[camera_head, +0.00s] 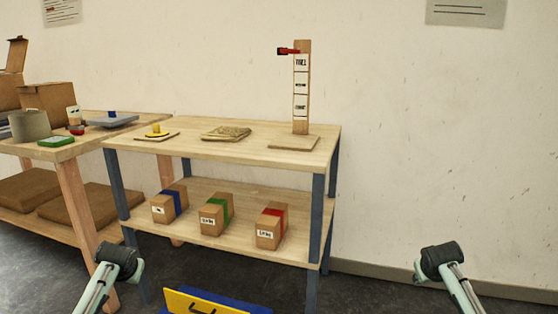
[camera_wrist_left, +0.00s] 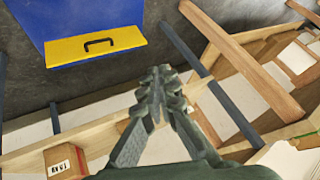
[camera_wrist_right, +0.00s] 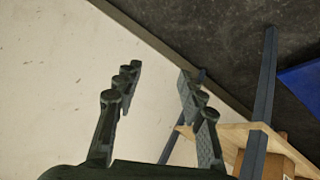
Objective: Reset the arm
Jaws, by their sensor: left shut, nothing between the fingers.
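My two arms show at the lower edge of the head view, one at the lower left and one at the lower right, both in front of the wooden workbench (camera_head: 225,148). Their gripper fingers cannot be made out there. In the left wrist view my left gripper (camera_wrist_left: 160,78) is shut and empty, with its fingertips together. In the right wrist view my right gripper (camera_wrist_right: 160,76) is open, its fingers wide apart with nothing between them. Neither gripper visibly touches anything.
The bench carries an upright labelled post (camera_head: 302,90) with a red clip (camera_head: 288,51). Boxes with blue (camera_head: 170,204), green (camera_head: 216,213) and red (camera_head: 271,226) bands sit on its lower shelf. A blue and yellow drawer (camera_head: 205,303) is low in front. Floor at the right is clear.

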